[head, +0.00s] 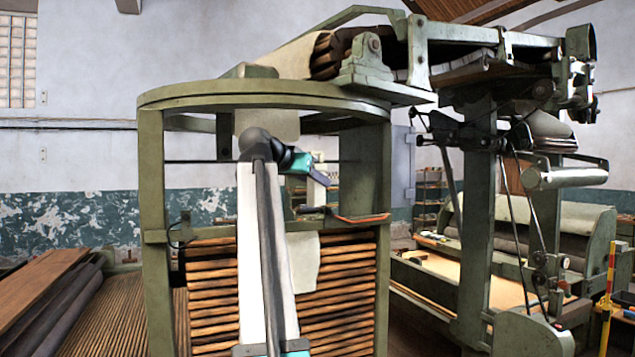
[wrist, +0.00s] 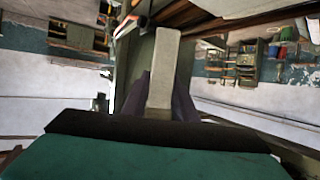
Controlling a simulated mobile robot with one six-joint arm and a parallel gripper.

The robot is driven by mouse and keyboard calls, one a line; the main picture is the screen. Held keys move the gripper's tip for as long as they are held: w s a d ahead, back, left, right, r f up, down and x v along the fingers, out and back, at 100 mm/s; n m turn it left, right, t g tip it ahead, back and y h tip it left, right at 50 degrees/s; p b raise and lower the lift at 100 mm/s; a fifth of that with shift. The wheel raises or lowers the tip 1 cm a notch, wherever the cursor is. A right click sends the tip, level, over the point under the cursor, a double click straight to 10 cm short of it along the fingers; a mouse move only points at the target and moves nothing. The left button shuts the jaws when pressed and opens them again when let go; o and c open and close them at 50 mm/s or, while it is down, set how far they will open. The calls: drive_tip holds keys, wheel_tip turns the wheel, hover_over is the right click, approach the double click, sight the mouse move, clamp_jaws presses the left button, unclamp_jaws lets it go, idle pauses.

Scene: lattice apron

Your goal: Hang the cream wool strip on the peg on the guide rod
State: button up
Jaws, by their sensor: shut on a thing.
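My gripper (head: 303,166), teal and dark, is raised inside the green frame, near the thin dark guide rod (head: 345,161). In the wrist view its two dark fingers (wrist: 163,90) are shut on a pale strip (wrist: 163,62), which looks like the cream wool strip and extends away from the jaws. In the head view a cream piece (head: 305,263) hangs in front of the wooden slats below my gripper; I cannot tell whether it is the held strip. The peg is not clear; my arm covers the middle of the rod.
The green frame's curved top (head: 265,94) and posts (head: 153,210) surround the work area. Wooden slats (head: 210,285) fill its lower part. A red-handled tool (head: 362,218) lies on the crossbar. Cream cloth (head: 268,124) hangs behind the top. Green machinery (head: 478,200) stands at right.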

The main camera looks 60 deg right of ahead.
drive_tip(key=shift+w+d, duration=0.65)
drive_tip(key=shift+w, duration=0.2)
drive_tip(key=shift+w+d, duration=0.6)
drive_tip(key=shift+w, duration=0.3)
drive_tip(key=shift+w+d, duration=0.65)
drive_tip(key=shift+w, duration=0.2)
drive_tip(key=shift+s+a, duration=0.1)
drive_tip(key=shift+w+d+b, duration=0.55)
drive_tip(key=shift+w, duration=0.2)
idle(0.6)
drive_tip(key=shift+w+d+p, duration=0.45)
drive_tip(key=shift+w+p, duration=0.25)
drive_tip(key=shift+p, duration=0.4)
drive_tip(key=shift+w+d+f, duration=0.2)
drive_tip(key=shift+f, duration=0.35)
idle(1.1)
idle(0.5)
drive_tip(key=o, duration=1.1)
drive_tip(key=shift+a, duration=0.1)
